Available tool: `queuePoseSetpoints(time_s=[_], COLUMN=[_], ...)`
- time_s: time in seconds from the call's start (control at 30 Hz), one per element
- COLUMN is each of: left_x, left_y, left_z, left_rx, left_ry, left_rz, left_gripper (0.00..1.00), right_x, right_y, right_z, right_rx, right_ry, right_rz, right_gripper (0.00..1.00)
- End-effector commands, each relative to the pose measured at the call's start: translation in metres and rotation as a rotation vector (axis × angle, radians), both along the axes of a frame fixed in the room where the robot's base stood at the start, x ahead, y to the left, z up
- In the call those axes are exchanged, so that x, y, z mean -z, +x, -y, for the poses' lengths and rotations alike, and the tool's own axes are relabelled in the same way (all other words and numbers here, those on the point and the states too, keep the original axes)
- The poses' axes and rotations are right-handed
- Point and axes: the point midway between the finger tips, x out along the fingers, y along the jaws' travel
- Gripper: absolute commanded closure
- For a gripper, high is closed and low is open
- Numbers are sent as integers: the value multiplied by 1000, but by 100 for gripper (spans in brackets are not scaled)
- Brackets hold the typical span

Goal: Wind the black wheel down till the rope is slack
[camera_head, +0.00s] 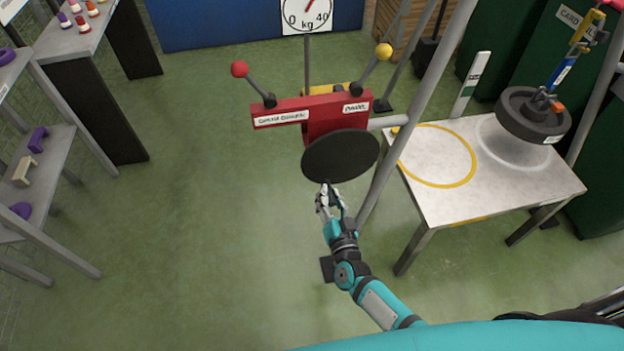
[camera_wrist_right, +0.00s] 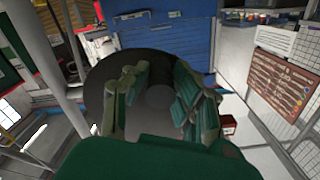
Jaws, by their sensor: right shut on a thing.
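The black wheel (camera_head: 340,156) is a dark disc on the near side of the red winch (camera_head: 335,117). It also shows in the right wrist view (camera_wrist_right: 98,75), behind the fingers. My right gripper (camera_head: 331,192) is shut at the wheel's lower near edge, and its fingers (camera_wrist_right: 158,95) stand either side of a part of the wheel; the exact grip is hidden. A dark round weight (camera_head: 525,122) hangs from a blue hook block (camera_head: 563,72) over the white table (camera_head: 455,203). A shadow lies below it; I cannot tell if it touches. My left gripper is not in view.
Two levers, with a red ball (camera_head: 239,69) and a yellow ball (camera_head: 384,51), stand on the winch. A grey post (camera_head: 410,105) rises right of the wheel. A yellow ring (camera_head: 473,160) marks the table. Shelves (camera_head: 45,165) stand left. Green floor (camera_head: 195,200) is clear.

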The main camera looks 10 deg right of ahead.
Motion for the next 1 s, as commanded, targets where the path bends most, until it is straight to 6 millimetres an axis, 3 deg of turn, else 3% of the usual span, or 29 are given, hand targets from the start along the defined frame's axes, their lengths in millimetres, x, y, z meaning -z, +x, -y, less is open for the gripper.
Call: queuePoseSetpoints(time_s=[0.6,1.0], left_x=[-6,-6], left_y=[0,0], left_z=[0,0], left_rx=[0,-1], left_ry=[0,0], left_rz=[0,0], left_gripper=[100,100], right_x=[10,11], right_y=[-3,-3], right_z=[20,22], right_rx=[5,5], right_ry=[-179,-211], right_rz=[-12,-11], right_gripper=[100,100])
